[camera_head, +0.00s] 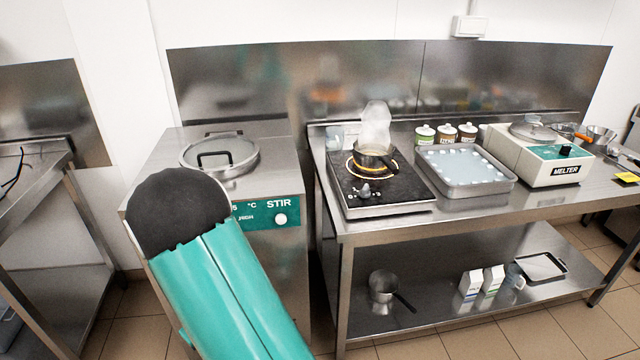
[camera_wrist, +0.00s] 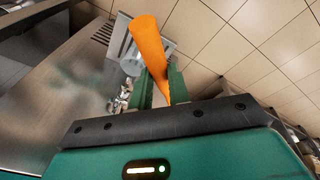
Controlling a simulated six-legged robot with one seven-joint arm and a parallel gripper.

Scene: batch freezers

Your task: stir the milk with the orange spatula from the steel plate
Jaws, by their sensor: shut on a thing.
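My gripper (camera_wrist: 160,84) is shut on the orange spatula (camera_wrist: 148,45) in the wrist view. The spatula's orange part stands out beyond the green fingers, tapering toward them. In the head view the gripper is not visible. A small dark pot (camera_head: 374,162) stands on the black hob (camera_head: 390,197) in the head view, with white steam above it. Its contents look pale yellowish, but I cannot tell for sure that they are milk. The spatula appears apart from the pot. I cannot make out the steel plate with certainty.
Several small tubs (camera_head: 446,134) stand behind. The STIR machine (camera_head: 272,245) is left of the table. Cartons (camera_head: 471,284) and a saucepan (camera_head: 383,287) are on the lower shelf.

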